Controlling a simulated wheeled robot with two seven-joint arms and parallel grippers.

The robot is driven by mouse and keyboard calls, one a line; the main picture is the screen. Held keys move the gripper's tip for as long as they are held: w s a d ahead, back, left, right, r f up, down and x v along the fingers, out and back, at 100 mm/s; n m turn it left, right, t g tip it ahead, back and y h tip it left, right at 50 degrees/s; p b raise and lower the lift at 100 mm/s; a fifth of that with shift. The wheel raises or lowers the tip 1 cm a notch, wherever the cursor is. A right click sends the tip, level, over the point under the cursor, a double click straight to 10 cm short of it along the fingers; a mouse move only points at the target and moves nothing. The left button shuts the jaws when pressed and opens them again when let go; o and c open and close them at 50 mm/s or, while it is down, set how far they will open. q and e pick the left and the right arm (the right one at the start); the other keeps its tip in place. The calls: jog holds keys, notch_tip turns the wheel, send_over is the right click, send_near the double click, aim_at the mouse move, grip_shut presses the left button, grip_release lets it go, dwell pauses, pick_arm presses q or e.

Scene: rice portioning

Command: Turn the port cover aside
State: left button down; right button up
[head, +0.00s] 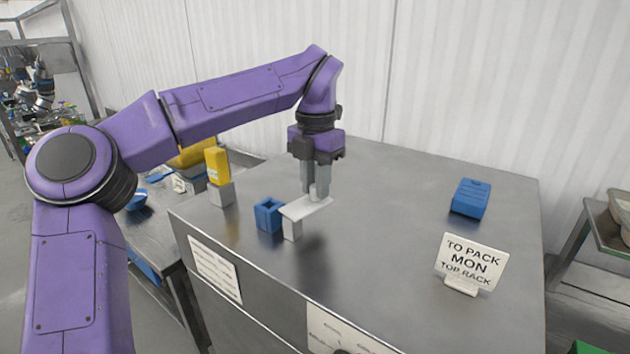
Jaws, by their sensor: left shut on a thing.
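The port cover (298,209) is a flat pale plate above a small white block (292,230) on the steel table. My left gripper (317,192) comes down from above with its fingers shut on a small upright part at the plate's far right side. The fingers hide most of that part. A blue block with a square opening on top (268,216) stands just left of the plate, and its opening looks uncovered. I cannot tell whether the plate touches the white block. My right gripper is not in view.
A blue case (470,198) lies at the right, behind a sign reading "TO PACK MON TOP RACK" (470,262). The steel tabletop (400,225) between is clear.

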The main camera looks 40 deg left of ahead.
pick_arm(q)
jog(key=c, duration=0.9)
grip_release()
notch_tip(320, 180, up, 11)
jog(key=shift+f+p, duration=0.15)
jog(key=shift+p, duration=0.5)
jog(key=shift+s, duration=0.1)
